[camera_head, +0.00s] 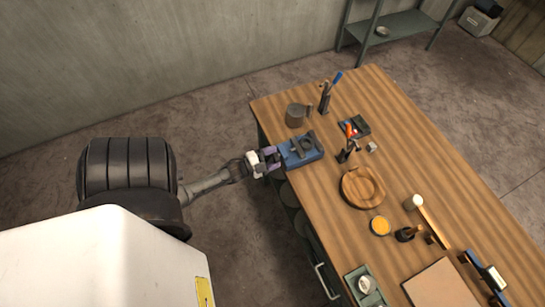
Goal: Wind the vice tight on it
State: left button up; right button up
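A blue vice (297,154) sits at the left edge of the wooden workbench (335,215). A dark grey piece (309,140) shows at its top between the jaws. It is too small to tell what it is or how tightly it sits. My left gripper (270,160) is at the near-left side of the vice, at the bench edge, at about the height of its front. Its fingers are dark and small, and the vice's handle cannot be made out there. Whether the fingers are open or shut on something does not show. My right gripper is out of view.
A grey pot (297,116) and a blue-handled tool (327,97) stand behind the vice. A grey shelf (395,24) stands at the back wall.

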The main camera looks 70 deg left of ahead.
pick_arm(q)
jog(key=o, duration=0.4)
jog(key=shift+s, duration=0.1)
jog(key=shift+s+d+b, duration=0.3)
jog(key=shift+s+b, duration=0.05)
jog(key=shift+s, duration=1.9)
jog(key=shift+s+d+b, duration=0.25)
jog(key=shift+s+b, duration=0.1)
jog(key=shift+s, duration=1.9)
jog(key=shift+s+d+b, duration=0.3)
jog(key=shift+s+b, duration=0.05)
jog(key=shift+s, duration=1.9)
